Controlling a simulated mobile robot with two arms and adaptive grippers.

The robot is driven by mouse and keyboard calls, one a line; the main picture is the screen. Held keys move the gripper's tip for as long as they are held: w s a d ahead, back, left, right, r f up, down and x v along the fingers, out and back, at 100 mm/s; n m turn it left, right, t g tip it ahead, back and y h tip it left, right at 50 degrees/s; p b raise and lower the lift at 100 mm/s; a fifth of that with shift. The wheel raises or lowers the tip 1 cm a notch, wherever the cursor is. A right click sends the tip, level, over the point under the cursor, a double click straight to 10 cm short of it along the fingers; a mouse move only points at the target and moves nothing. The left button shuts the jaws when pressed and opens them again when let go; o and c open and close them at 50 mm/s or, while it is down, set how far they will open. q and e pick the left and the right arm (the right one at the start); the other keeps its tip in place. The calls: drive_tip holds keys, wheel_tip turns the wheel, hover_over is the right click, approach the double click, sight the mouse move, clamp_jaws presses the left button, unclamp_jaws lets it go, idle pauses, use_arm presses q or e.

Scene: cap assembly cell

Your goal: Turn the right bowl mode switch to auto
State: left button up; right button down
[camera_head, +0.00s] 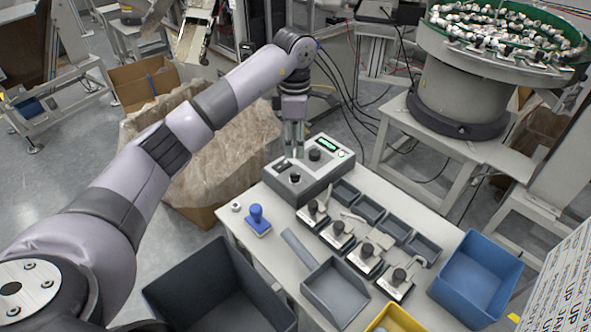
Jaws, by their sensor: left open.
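A grey and white control box (337,165) with a small green display (326,144) stands at the back of the white table. It carries a dark round knob (315,155) below the display and another dark knob (295,177) on its left part. I cannot read labels that tell which is the right bowl mode switch. My left gripper (291,148) points down over the left rear of the box, open, with its fingers close to the panel. I cannot tell whether they touch it. My right gripper is not in view.
A blue-handled stamp (257,220), several black-knobbed fixtures (339,231) and small grey trays (367,208) cover the table. A blue bin (478,272) stands at the right. A bowl feeder (460,90) stands behind. A paper-lined carton (218,165) is left of the box.

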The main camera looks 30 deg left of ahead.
sight(295, 174)
use_arm(q)
wheel_tip(295, 174, down, 10)
drive_tip(key=shift+r+p, duration=0.15)
drive_tip(key=shift+p, duration=0.6)
drive_tip(key=shift+f, duration=0.55)
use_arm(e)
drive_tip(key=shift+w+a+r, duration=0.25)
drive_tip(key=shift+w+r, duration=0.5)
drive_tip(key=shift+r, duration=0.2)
use_arm(q)
drive_tip(key=shift+c, duration=0.5)
clamp_jaws()
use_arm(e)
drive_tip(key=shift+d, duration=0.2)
